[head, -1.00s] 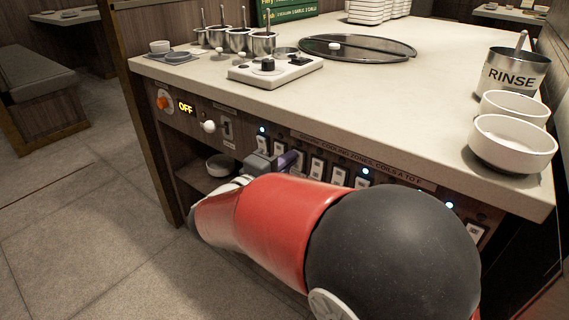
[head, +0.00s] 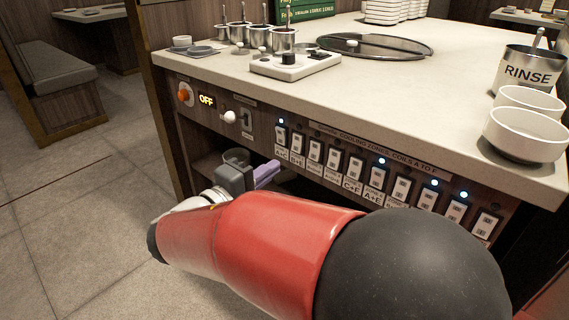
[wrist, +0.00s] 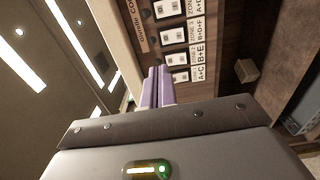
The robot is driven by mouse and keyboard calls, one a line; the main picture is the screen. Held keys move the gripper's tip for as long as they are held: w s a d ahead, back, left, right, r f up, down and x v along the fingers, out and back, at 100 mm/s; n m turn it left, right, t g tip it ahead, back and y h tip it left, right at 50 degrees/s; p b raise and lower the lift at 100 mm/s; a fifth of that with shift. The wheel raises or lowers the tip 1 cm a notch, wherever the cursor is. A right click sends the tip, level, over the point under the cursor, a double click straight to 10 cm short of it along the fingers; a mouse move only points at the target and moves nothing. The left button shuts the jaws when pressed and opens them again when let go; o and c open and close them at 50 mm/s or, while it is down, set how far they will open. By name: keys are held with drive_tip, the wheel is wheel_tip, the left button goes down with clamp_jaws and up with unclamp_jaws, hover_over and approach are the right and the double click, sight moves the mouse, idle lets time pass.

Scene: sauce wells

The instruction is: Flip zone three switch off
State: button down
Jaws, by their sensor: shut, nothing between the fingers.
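A row of white rocker switches sits on the wooden front panel below the counter. The zone three switch (head: 315,150), third from the left, also shows in the wrist view (wrist: 173,35) beside its label with B+D+F. No lit lamp shows above it in the head view; its rocker tilt is too small to tell. My gripper (head: 274,170) is shut and empty, its purple fingers below and left of that switch, apart from the panel. In the wrist view the fingertips (wrist: 159,70) appear near the lower switches, A+C (wrist: 180,76) and B+E (wrist: 175,59).
Blue lamps glow above the first switch (head: 281,134) and several farther right. Left are an orange knob (head: 184,95), an OFF display (head: 206,100) and a white knob (head: 231,117). An open shelf lies beneath. White bowls (head: 523,134) stand near the counter's edge.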

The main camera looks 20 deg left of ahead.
drive_tip(key=shift+v, duration=1.2)
drive_tip(key=shift+r, duration=0.2)
drive_tip(key=w+d+f+m+g+h+p, duration=0.15)
drive_tip(key=d+m+g, duration=0.55)
drive_tip(key=d, duration=1.5)
drive_tip(key=s+d+f+m+g+y, duration=0.1)
drive_tip(key=s+d+m+g+y, duration=0.1)
drive_tip(key=s+d, duration=0.4)
drive_tip(key=s+d+f+m+g+y+p, duration=0.1)
drive_tip(key=s+d+f+m+g+y, duration=0.1)
drive_tip(key=s+d+m+y, duration=0.2)
drive_tip(key=s+d+y, duration=0.2)
drive_tip(key=s, duration=0.1)
drive_tip(key=shift+d+y, duration=0.2)
drive_tip(key=shift+y, duration=0.15)
